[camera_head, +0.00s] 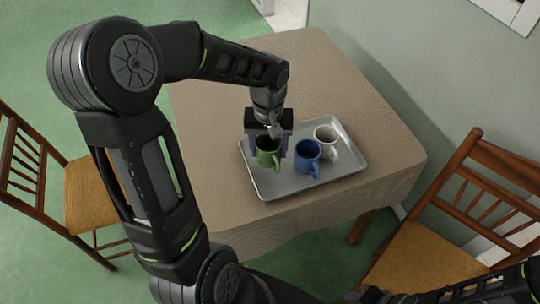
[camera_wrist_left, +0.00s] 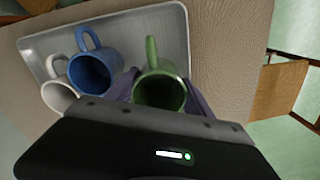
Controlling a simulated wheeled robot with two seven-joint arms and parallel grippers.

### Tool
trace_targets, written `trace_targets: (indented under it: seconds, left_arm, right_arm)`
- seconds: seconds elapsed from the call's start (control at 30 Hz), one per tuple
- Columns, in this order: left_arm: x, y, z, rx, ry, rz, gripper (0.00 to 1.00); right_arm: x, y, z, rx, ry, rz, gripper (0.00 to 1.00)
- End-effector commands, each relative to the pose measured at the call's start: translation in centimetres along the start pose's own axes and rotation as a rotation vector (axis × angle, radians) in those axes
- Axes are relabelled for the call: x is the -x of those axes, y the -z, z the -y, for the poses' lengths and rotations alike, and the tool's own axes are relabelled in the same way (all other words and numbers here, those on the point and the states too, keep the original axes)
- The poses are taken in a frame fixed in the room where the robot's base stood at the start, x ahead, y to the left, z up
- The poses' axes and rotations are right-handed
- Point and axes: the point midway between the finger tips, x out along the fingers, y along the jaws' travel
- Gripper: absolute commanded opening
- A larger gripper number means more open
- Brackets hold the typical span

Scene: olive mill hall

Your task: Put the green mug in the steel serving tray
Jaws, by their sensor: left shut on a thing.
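The green mug (camera_head: 268,153) is at the left part of the steel serving tray (camera_head: 335,181), upright, with its handle toward the front. My left gripper (camera_head: 268,142) reaches down from above and is shut on the green mug. In the left wrist view the green mug (camera_wrist_left: 160,88) sits between the fingers of the gripper (camera_wrist_left: 165,98), in front of the tray's grey surface (camera_wrist_left: 135,25). I cannot tell whether the mug's base touches the tray floor. My right gripper is not clearly visible; only part of a dark arm shows at the lower right.
A blue mug (camera_head: 307,157) stands in the tray just right of the green mug, and a white mug (camera_head: 326,141) stands behind it to the right. The tray lies on a cloth-covered table (camera_head: 310,62). Wooden chairs stand left (camera_head: 92,190) and right (camera_head: 425,255).

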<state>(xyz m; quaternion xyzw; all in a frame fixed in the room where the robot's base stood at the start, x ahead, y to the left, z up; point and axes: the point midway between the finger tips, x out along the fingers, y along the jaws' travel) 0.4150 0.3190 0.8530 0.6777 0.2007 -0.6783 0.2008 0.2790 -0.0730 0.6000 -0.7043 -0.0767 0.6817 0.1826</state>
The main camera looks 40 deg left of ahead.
Motion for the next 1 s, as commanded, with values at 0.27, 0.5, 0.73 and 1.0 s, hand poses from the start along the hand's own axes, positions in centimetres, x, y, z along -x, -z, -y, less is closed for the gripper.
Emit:
trace_targets:
  seconds: [0.27,0.5,0.73,1.0]
  left_arm:
    - [-0.7,0.0,0.0,-0.001,0.000,0.001,0.11]
    - [-3.6,0.0,0.0,-0.001,0.000,0.000,0.11]
    - [-3.7,0.0,0.0,-0.001,-0.001,-0.002,0.11]
    - [-4.0,0.0,0.0,-0.001,-0.001,-0.001,0.68]
  right_arm:
    - [0.0,0.0,0.0,0.000,0.000,0.000,0.36]
    - [0.1,0.0,0.0,0.000,0.000,0.000,0.36]
    - [0.1,0.0,0.0,0.000,0.000,0.000,0.36]
    - [-0.2,0.0,-0.1,0.000,0.000,0.000,0.36]
